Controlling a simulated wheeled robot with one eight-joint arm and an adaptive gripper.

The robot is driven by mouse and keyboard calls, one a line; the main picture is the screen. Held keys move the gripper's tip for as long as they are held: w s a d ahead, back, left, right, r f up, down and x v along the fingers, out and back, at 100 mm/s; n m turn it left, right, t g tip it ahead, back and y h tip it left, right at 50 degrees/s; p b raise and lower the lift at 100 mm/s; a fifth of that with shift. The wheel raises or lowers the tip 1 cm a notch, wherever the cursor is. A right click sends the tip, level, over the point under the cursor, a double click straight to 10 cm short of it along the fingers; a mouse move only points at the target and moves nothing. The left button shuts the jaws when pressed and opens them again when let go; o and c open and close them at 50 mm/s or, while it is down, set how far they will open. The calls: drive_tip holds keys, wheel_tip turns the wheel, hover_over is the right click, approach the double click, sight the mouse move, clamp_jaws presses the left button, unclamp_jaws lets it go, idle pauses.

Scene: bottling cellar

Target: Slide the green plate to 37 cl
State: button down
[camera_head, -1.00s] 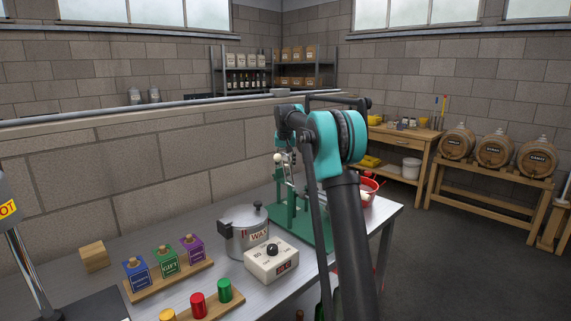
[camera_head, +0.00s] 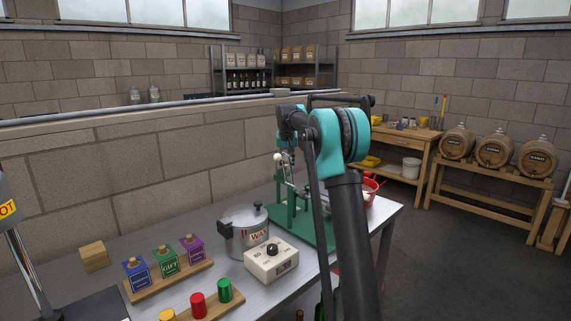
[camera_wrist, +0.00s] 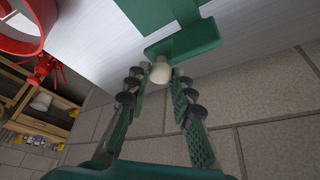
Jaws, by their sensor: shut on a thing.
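In the wrist view the green plate (camera_wrist: 183,43) has a cream knob (camera_wrist: 160,72) on its near edge. My gripper (camera_wrist: 160,78) has its two fingers on either side of the knob and is shut on it. The green plate lies over the pale metal tabletop. In the head view the green bench machine (camera_head: 292,212) stands on the table, partly covered by my arm. My gripper and the plate's knob cannot be made out there. No 37 cl mark is readable in either view.
A steel wax pot (camera_head: 246,235) and a white control box (camera_head: 271,261) stand left of the machine. A red ring-shaped part (camera_wrist: 20,22) is at upper left in the wrist view. Blue, green and purple boxes (camera_head: 165,260) stand on a wooden board at the table's left.

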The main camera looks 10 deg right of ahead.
drive_tip(key=s+d, duration=0.1)
drive_tip(key=s, duration=0.1)
drive_tip(key=s+d, duration=0.2)
drive_tip(key=shift+s, duration=0.1)
drive_tip(key=c, duration=1.3)
unclamp_jaws()
drive_tip(key=shift+d, duration=0.1)
drive_tip(key=shift+r, duration=0.1)
drive_tip(key=v, duration=1.2)
drive_tip(key=shift+s, duration=0.1)
